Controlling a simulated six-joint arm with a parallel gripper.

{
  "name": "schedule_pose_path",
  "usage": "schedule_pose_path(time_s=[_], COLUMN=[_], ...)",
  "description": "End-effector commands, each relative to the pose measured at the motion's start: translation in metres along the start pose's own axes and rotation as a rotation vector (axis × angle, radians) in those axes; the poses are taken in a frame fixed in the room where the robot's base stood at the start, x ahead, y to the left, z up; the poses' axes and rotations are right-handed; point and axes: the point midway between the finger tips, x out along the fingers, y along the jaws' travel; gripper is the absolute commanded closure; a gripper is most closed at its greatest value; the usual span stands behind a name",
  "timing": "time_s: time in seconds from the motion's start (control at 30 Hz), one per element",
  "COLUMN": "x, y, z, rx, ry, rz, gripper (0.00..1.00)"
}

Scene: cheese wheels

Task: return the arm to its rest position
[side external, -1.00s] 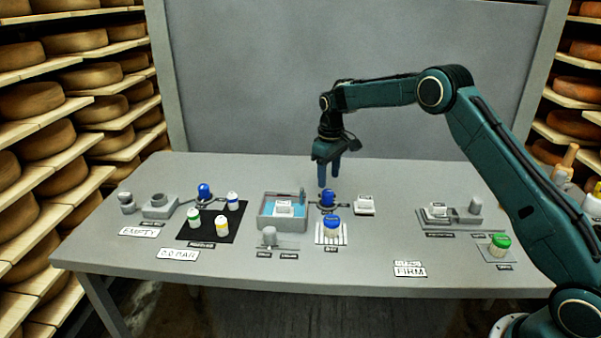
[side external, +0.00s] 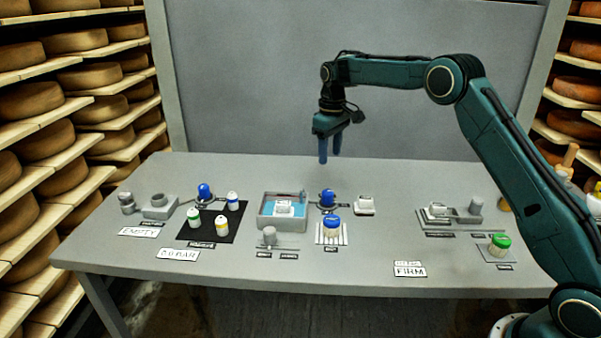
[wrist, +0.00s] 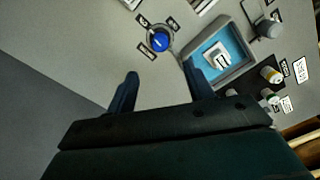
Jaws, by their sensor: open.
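My gripper (side external: 329,151) hangs above the back middle of the grey table (side external: 340,278), its blue fingers pointing down. It is open and empty, with clear air between the fingertips and the table. In the wrist view my gripper (wrist: 162,85) shows two separate fingers with nothing between them. A blue-topped item on a dark round base (side external: 328,197) stands below and near the fingers; it also shows in the wrist view (wrist: 159,40).
A grey tray with a blue inside (side external: 283,224) stands left of the blue-topped item. A black mat (side external: 222,236) holds several capped jars. A blue-capped jar (side external: 332,229) stands on a striped pad. A green-capped jar (side external: 499,244) is at right. Shelves of cheese wheels line both sides.

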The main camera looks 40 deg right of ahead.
Motion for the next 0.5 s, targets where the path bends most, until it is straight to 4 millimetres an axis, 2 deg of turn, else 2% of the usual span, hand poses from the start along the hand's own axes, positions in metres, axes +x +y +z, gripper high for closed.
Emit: schedule_pose_path(time_s=[0.27, 0.5], x=[-0.023, -0.067], y=[-0.009, -0.03], z=[0.01, 0.037], rx=[0.008, 0.028], ry=[0.022, 0.07], rz=[0.008, 0.025], gripper=[0.48, 0.48])
